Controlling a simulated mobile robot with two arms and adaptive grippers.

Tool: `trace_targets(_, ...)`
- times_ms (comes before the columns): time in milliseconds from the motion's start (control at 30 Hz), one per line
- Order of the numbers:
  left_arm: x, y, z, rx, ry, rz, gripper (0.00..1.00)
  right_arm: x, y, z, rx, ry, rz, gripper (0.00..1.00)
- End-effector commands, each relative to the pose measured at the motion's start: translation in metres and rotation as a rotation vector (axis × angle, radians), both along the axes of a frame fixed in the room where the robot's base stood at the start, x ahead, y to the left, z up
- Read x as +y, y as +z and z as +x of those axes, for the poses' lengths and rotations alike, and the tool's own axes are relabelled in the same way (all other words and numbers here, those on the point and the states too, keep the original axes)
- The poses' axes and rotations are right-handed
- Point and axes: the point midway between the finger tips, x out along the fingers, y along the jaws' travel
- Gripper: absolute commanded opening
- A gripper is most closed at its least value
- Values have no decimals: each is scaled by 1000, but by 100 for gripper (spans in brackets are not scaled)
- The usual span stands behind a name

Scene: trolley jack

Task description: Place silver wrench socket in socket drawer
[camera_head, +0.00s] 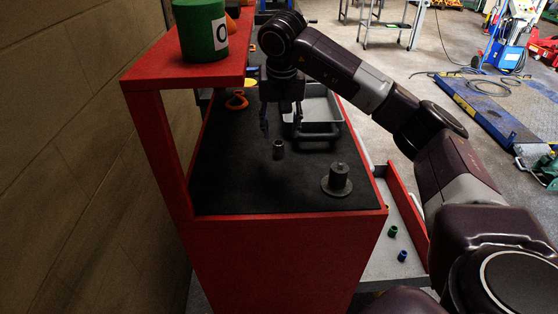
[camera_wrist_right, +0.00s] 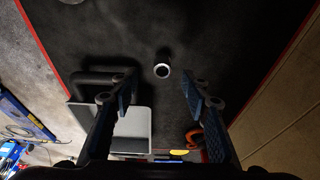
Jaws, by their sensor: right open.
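The silver wrench socket (camera_head: 278,149) stands upright on the black mat of the red cart; the right wrist view shows it end-on as a bright ring (camera_wrist_right: 162,71). My right gripper (camera_head: 281,122) is open and empty, pointing down over the mat just behind the socket. In the wrist view its fingers (camera_wrist_right: 160,90) are spread, with the socket slightly beyond the fingertips and between their lines. An open drawer with a red side wall (camera_head: 408,215) sticks out at the cart's right, low down; a green socket (camera_head: 393,231) and a blue socket (camera_head: 402,255) are in it. My left gripper is not in view.
A grey tray with a dark handle (camera_head: 322,110) lies behind the socket. A grey flanged weight (camera_head: 338,180) stands front right. An orange item (camera_head: 237,100) is at the back left. A red shelf (camera_head: 170,77) with a green canister (camera_head: 201,30) overhangs the left side.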

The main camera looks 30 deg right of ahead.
Motion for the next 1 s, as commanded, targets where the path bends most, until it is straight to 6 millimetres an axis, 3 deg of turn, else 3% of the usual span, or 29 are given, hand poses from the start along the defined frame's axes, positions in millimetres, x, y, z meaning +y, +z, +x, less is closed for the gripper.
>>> trace_targets(200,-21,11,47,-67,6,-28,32,-2,-23,5,5,-1,1,43)
trace_targets(333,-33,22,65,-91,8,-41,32,-1,-41,10,7,-1,2,43)
trace_targets(500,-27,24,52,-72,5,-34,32,-4,-62,15,4,0,3,43)
trace_targets(667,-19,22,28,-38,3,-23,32,-4,-67,17,1,0,2,43)
trace_targets(800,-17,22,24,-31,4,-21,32,-4,-67,17,1,0,2,42)
trace_targets(1000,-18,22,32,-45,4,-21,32,-4,-67,16,1,0,2,20)
